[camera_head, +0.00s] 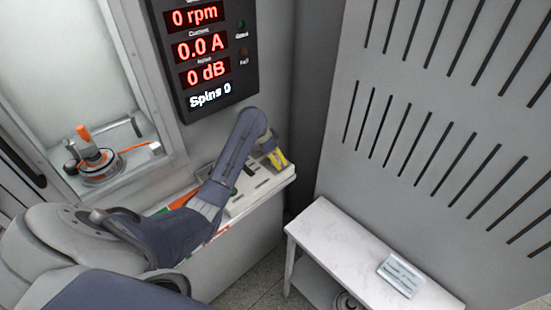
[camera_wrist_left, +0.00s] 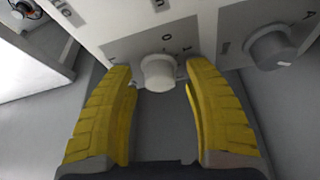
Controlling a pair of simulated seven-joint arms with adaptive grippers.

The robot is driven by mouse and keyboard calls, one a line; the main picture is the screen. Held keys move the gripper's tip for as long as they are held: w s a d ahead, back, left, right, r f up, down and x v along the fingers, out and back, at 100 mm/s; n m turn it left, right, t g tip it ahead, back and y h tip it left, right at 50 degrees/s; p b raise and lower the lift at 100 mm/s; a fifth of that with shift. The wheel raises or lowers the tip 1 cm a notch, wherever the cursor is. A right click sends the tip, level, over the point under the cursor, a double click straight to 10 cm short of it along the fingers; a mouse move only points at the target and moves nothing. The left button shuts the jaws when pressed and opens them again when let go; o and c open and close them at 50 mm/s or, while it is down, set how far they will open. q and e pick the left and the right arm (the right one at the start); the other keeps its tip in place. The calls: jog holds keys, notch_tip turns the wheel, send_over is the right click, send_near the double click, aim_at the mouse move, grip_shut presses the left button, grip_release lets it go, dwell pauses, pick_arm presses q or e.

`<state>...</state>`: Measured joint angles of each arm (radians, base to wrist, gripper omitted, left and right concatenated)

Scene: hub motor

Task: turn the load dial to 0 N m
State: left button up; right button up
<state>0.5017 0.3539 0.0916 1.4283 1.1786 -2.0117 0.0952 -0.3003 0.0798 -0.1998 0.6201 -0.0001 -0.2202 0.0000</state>
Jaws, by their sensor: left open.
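My left gripper (camera_head: 277,158) reaches over the right end of the control panel (camera_head: 246,201). In the left wrist view its yellow fingers (camera_wrist_left: 158,70) are open, one on each side of a round white dial (camera_wrist_left: 158,75). A gap shows between each finger and the dial. Markings that look like 0 and 1 are printed beside it. A second, grey dial (camera_wrist_left: 270,47) stands to the right, outside the fingers. I cannot read from the labels which dial is the load dial. In the head view the gripper hides the dials. My right gripper is not in view.
A dark display (camera_head: 201,46) above the panel reads 0 rpm, 0.0 A, 0 dB and Spins 0. A motor fixture (camera_head: 100,168) with an orange part stands in the bay at left. A white side table (camera_head: 335,242) with a small labelled plate (camera_head: 401,275) stands at right.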

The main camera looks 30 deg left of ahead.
pick_arm(q)
jog(key=shift+c, duration=0.3)
grip_shut()
jog(key=shift+r+n, duration=0.1)
jog(key=shift+n, duration=0.5)
dwell(0.4)
jog(key=n+y, duration=0.1)
jog(key=n, duration=0.2)
jog(key=shift+d+t+y, duration=0.1)
jog(key=shift+t+y, duration=0.2)
jog(key=shift+t, duration=0.1)
jog(key=n, duration=0.2)
jog(key=n+y, duration=0.1)
jog(key=n, duration=0.1)
jog(key=shift+w+r+n+y, duration=0.1)
jog(key=shift+n+y, duration=0.2)
jog(key=n+y, duration=0.1)
jog(key=n, duration=0.2)
jog(key=shift+n+g, duration=0.3)
jog(key=shift+g, duration=0.1)
jog(key=shift+n+g+y, duration=0.5)
jog(key=shift+n+y, duration=0.2)
jog(key=shift+n, duration=1.2)
jog(key=shift+r, duration=0.1)
